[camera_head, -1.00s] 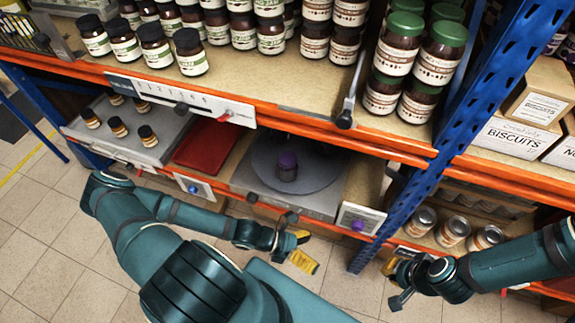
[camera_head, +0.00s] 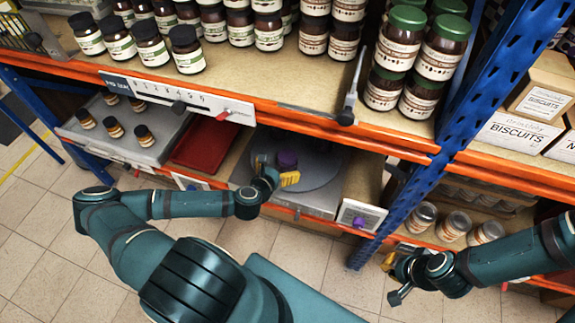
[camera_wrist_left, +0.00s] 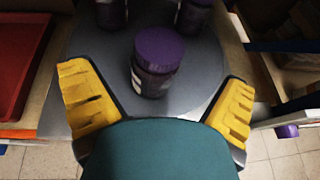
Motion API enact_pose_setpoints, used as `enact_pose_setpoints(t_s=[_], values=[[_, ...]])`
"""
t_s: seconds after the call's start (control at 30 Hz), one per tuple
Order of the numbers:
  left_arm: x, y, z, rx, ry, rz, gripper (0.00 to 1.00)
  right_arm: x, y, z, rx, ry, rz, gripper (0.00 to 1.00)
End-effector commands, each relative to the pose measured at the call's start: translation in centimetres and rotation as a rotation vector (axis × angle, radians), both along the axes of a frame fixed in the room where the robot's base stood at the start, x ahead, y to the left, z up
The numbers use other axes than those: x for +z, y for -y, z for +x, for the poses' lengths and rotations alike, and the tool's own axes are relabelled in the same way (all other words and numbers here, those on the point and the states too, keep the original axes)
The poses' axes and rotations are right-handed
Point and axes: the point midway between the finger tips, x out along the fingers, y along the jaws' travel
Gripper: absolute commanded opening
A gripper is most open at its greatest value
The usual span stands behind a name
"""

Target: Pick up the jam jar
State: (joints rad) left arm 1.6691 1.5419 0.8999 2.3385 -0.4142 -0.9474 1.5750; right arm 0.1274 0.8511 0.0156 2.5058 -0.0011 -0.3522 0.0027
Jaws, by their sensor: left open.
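A dark jar with a purple lid (camera_head: 287,159), the likely jam jar, stands upright on a round grey turntable (camera_head: 322,176) on the lower shelf. In the left wrist view the purple-lidded jar (camera_wrist_left: 157,62) is near the middle, just beyond and between my fingertips, with no contact visible. My left gripper (camera_head: 277,172) is open and empty, its yellow finger pads on either side of the jar; the pads also show in the left wrist view (camera_wrist_left: 158,98). My right gripper (camera_head: 393,278) hangs in front of the shelf to the right; its jaw opening is unclear.
Two more dark jars (camera_wrist_left: 112,12) (camera_wrist_left: 193,15) stand behind on the turntable. A red tray (camera_head: 203,146) lies to the left. The upper shelf's orange edge (camera_head: 300,119) runs above the turntable. A blue upright (camera_head: 405,205) stands to the right.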

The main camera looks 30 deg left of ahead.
Motion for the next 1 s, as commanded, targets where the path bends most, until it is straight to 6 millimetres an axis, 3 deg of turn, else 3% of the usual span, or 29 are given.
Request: enact_pose_setpoints(t_s=[0.1, 0.37, 0.7, 1.0], values=[[-0.8, -0.2, 1.8, -0.002, 0.001, 0.002, 1.0, -0.4, 0.0, 0.1, -0.001, 0.002, 0.0, 0.0], [-1.4, -0.4, 3.5, -0.003, 0.0, 0.002, 1.0, -0.7, 0.0, 0.1, 0.0, 0.004, -0.001, 0.0], [-2.9, -0.9, 7.5, -0.004, -0.001, 0.001, 1.0, -1.8, 0.1, 0.4, -0.002, 0.009, -0.001, 0.0], [-3.0, -1.0, 7.9, -0.003, -0.001, 0.001, 1.0, -1.8, 0.0, 0.4, -0.003, 0.01, -0.001, 0.0]])
